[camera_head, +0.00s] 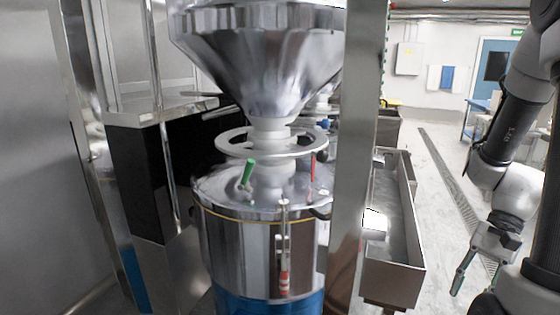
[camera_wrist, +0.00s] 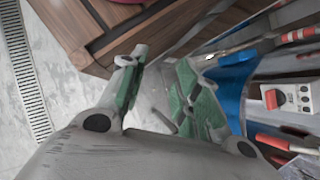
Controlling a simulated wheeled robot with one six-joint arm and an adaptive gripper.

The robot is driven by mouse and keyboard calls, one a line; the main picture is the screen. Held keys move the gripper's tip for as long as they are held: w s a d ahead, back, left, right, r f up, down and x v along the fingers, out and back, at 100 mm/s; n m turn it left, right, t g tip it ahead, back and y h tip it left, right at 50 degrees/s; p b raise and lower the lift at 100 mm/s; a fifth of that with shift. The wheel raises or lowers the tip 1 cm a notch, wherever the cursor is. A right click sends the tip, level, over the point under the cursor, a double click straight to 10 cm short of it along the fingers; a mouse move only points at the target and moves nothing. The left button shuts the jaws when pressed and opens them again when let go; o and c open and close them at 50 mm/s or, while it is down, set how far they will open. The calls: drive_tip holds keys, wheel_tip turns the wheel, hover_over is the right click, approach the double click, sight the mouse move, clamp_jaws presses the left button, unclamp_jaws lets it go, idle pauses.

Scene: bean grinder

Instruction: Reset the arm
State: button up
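My gripper (camera_head: 476,272) hangs at the right of the head view, at the end of my dark and grey arm, over the floor to the right of the grinder. In the wrist view my gripper (camera_wrist: 160,75) shows two fingers with green pads standing apart, with nothing seen between them. The bean grinder (camera_head: 262,235) stands in the middle of the head view, with a steel hopper, a round handwheel (camera_head: 232,141), a green-handled lever (camera_head: 248,172) and a red-handled lever (camera_head: 313,168). Its base is blue. My gripper is well apart from it in the head view.
A steel trough (camera_head: 394,270) and a vertical steel post (camera_head: 352,160) stand between the grinder and my arm. A floor drain (camera_head: 450,185) runs through clear floor. The wrist view shows a brown wooden surface (camera_wrist: 95,35), a blue surface (camera_wrist: 233,85) and a red switch (camera_wrist: 271,99).

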drive_tip(key=a+r+n+t+h, duration=0.3)
drive_tip(key=r+n+t+h, duration=0.2)
drive_tip(key=r, duration=1.3)
drive_tip(key=n+t, duration=0.3)
drive_tip(key=n, duration=0.2)
drive_tip(key=shift+r+h, duration=0.15)
drive_tip(key=shift+h, duration=0.25)
drive_tip(key=shift+w, duration=0.15)
